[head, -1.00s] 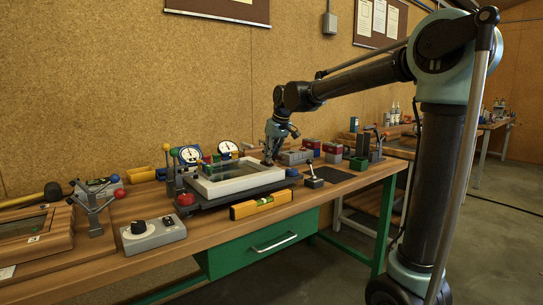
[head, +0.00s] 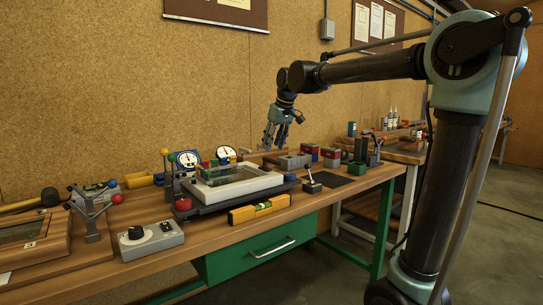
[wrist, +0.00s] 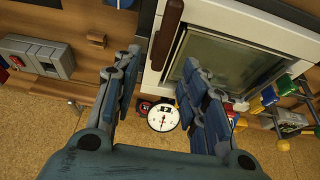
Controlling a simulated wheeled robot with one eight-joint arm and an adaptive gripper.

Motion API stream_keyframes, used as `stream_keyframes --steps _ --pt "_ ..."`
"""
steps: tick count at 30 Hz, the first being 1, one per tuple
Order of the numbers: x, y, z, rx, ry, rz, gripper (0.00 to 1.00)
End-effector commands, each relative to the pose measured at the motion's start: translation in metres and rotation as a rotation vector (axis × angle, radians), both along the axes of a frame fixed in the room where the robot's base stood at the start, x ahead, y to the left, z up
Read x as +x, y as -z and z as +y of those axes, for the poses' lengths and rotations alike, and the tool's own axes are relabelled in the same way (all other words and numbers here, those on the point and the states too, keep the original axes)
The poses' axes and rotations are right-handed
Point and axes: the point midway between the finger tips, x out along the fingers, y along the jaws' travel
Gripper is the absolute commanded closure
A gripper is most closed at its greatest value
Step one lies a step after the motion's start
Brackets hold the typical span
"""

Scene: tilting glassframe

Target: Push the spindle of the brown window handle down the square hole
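The brown window handle (wrist: 167,34) lies along one side of the white window frame (wrist: 158,58) in the wrist view. Its spindle and the square hole are hidden, so I cannot tell how deep the spindle sits. In the head view, the frame (head: 232,189) with its glass pane rests on a dark fixture on the bench. My gripper (wrist: 161,62) is open with nothing between its fingers. The head view shows my gripper (head: 275,147) raised above the bench, behind the frame's far right corner and clear of it.
A round dial gauge (wrist: 163,117) stands near the frame. A yellow level (head: 258,210) lies in front of the frame, and a small lever (head: 312,184) stands to its right. Red and grey blocks (head: 330,156) sit at the back right.

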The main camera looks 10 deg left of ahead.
Motion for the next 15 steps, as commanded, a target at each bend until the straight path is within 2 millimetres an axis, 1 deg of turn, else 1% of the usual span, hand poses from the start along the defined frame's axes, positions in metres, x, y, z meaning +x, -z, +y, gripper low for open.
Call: stream_keyframes --steps 1,3,6,10,15 --pt "-0.002 -0.008 -0.003 0.000 0.000 0.000 0.60" --pt "-0.005 -0.018 -0.006 0.000 0.001 0.000 0.60" --pt "-0.008 -0.028 -0.009 0.000 0.001 0.000 0.60" --pt "-0.010 -0.035 -0.011 0.000 0.001 0.000 0.60" --pt "-0.010 -0.037 -0.012 0.000 0.000 0.000 0.60"
